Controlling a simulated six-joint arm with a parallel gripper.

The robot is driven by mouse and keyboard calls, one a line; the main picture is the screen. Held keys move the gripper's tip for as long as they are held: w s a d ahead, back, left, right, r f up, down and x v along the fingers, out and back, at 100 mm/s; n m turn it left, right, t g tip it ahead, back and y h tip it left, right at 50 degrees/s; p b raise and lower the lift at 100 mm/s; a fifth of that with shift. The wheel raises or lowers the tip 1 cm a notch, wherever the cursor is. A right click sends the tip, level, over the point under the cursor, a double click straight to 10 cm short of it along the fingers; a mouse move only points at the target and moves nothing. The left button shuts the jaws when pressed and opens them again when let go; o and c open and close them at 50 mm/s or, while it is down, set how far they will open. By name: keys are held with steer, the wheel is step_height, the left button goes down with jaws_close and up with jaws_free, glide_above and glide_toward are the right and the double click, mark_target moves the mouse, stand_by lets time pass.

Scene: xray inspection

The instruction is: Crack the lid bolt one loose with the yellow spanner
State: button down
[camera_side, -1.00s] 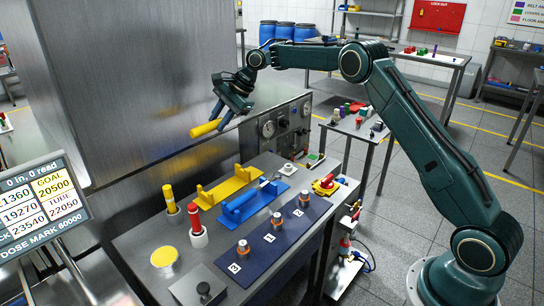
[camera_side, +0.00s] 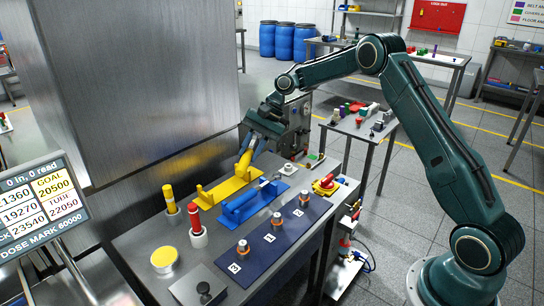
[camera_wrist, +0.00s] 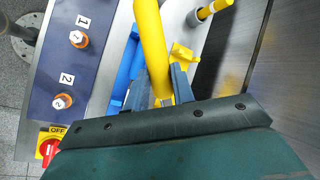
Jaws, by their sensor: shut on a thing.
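The yellow spanner (camera_side: 244,163) is a thick yellow bar, tilted, held above the yellow cradle (camera_side: 226,187); I cannot tell whether they touch. My gripper (camera_side: 262,132) is shut on it. In the wrist view the spanner (camera_wrist: 152,45) runs up from between the fingers (camera_wrist: 160,90). Its working end is not clear. Bolt one (camera_side: 277,221), metal with an orange band, stands upright in the middle of a dark blue panel (camera_side: 257,250). It also shows in the wrist view (camera_wrist: 78,39), beside its label 1. My gripper is apart from it, behind and to its left.
Bolts two (camera_side: 304,199) and three (camera_side: 243,248) flank bolt one. A blue tool in a blue cradle (camera_side: 250,205) lies between the yellow cradle and panel. Yellow (camera_side: 170,200) and red (camera_side: 195,218) handles stand upright at left. A red-yellow switch (camera_side: 326,185) is at right. A steel wall rises behind.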

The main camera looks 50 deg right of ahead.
steer(key=s+f+n+g, duration=0.1)
steer(key=s+n, duration=0.3)
steer(key=s, duration=0.4)
steer(key=s+a+f+n+g+h, duration=0.1)
steer(key=s+f+n+g, duration=0.1)
steer(key=s, duration=0.7)
steer(key=s+f+n+g, duration=0.1)
steer(key=s+n+g, duration=0.2)
steer(key=s+n, duration=0.3)
steer(key=shift+s+a+f+g+h, duration=0.3)
steer(key=shift+s+a+f+h, duration=0.1)
steer(key=shift+s, duration=0.85)
steer(key=shift+f, duration=4.4)
steer(key=shift+d, duration=0.1)
steer(key=shift+w+d+n+g+h, duration=0.2)
steer(key=shift+d+n+g+h, duration=0.05)
steer(key=shift+d+n, duration=0.4)
steer(key=shift+w+d+n+g+h, duration=0.2)
steer(key=shift+d+n+g+h, duration=0.05)
steer(key=shift+d+n, duration=0.35)
